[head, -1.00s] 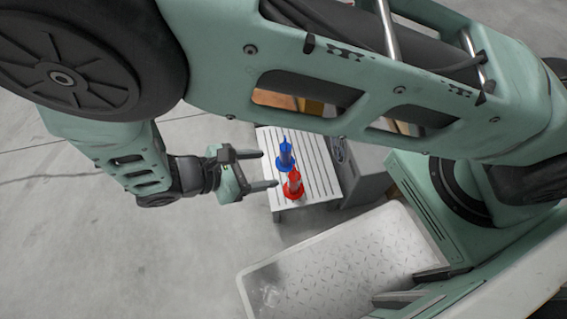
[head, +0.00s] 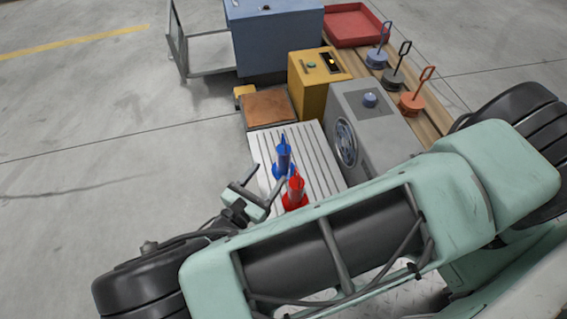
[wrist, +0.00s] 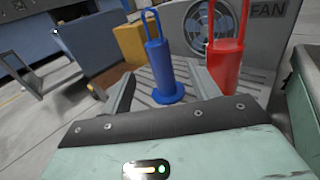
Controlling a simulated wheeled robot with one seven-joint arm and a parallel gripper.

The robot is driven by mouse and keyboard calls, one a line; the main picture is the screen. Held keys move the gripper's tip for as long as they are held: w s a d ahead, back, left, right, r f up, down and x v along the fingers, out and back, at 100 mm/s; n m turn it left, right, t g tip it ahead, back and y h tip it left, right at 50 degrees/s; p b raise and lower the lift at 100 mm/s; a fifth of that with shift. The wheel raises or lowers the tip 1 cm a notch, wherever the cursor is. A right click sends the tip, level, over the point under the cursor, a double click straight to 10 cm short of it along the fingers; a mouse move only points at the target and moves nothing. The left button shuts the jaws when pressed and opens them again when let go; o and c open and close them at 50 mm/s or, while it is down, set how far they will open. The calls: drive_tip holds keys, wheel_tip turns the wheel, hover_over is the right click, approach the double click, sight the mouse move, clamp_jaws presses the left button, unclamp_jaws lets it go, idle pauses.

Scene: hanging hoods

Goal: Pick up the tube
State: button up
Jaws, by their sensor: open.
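Two tube-like pieces with a wide round base and a loop on top stand upright on a white slatted stand (head: 264,146). One is blue (head: 283,160), the other red (head: 295,192); I cannot tell which is the tube meant. In the wrist view the blue one (wrist: 158,65) stands ahead between the fingers, and the red one (wrist: 225,60) stands just right of the right finger. My gripper (head: 268,175) is open and empty, left of both pieces and pointing toward them. It also shows in the wrist view (wrist: 163,82). My arm covers the stand's near part.
Beyond are a yellow box (head: 313,85), a brown-topped block (head: 268,107), a blue cabinet (head: 275,40), a red tray (head: 352,25) and three loop-handled pieces on planks. Floor at left is clear.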

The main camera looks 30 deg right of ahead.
sight(288, 147)
drive_tip(key=b+x, duration=0.2)
drive_tip(key=x, duration=0.3)
drive_tip(key=shift+w+d, duration=0.2)
drive_tip(key=shift+d, duration=0.15)
drive_tip(key=b+x, duration=0.3)
drive_tip(key=x, duration=0.1)
drive_tip(key=shift+w+d+f, duration=0.2)
drive_tip(key=shift+w, duration=0.1)
drive_tip(key=shift+w+d+r+b, duration=0.15)
drive_tip(key=shift+d+b, duration=0.1)
drive_tip(key=shift+b, duration=0.05)
drive_tip(key=c, duration=1.2)
drive_tip(key=shift+r, duration=0.1)
